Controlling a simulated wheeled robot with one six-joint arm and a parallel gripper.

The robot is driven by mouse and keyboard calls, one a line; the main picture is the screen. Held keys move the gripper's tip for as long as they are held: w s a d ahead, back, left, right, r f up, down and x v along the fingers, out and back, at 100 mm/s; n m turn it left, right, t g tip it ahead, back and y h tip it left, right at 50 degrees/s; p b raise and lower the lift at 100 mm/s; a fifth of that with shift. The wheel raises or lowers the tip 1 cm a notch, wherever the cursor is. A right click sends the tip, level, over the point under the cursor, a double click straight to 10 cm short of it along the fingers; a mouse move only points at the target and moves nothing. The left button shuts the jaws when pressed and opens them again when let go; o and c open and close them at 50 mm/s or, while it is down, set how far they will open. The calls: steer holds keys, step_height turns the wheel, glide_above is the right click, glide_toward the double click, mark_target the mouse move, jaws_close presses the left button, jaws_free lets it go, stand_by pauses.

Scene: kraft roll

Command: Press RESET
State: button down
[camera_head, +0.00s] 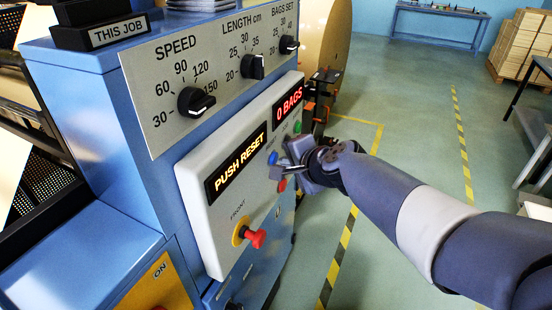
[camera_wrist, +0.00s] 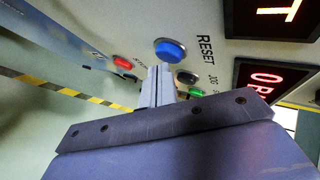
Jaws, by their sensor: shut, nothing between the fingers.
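The blue RESET button (camera_wrist: 169,50) stands on the light panel, with the word RESET printed beside it in the wrist view. It also shows in the head view (camera_head: 272,158), just left of my gripper. My gripper (camera_wrist: 159,70) is shut and empty, its fingertips pointing at the panel just below the blue button in the wrist view. I cannot tell whether the tips touch the panel or the button. In the head view my gripper (camera_head: 276,174) is at the panel's right part. The display (camera_head: 237,163) reads PUSH RESET.
A black button (camera_wrist: 187,78), a green button (camera_wrist: 197,92) and a red button (camera_wrist: 122,62) are close to my fingers. A red mushroom knob (camera_head: 257,238) on yellow sticks out lower on the panel. Another display (camera_head: 288,104) reads 0 BAGS. Open floor lies to the right.

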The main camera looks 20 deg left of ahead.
steer(key=shift+a, duration=0.4)
stand_by(0.4)
stand_by(0.4)
steer(key=shift+d+b, duration=0.35)
steer(key=shift+d, duration=0.45)
steer(key=shift+d, duration=0.1)
steer(key=d+b, duration=0.1)
steer(key=d, duration=0.1)
steer(key=d+b, duration=0.1)
steer(key=d, duration=0.1)
steer(key=shift+s+d+b, duration=0.2)
steer(key=shift+d+b, duration=0.15)
steer(key=shift+d, duration=0.05)
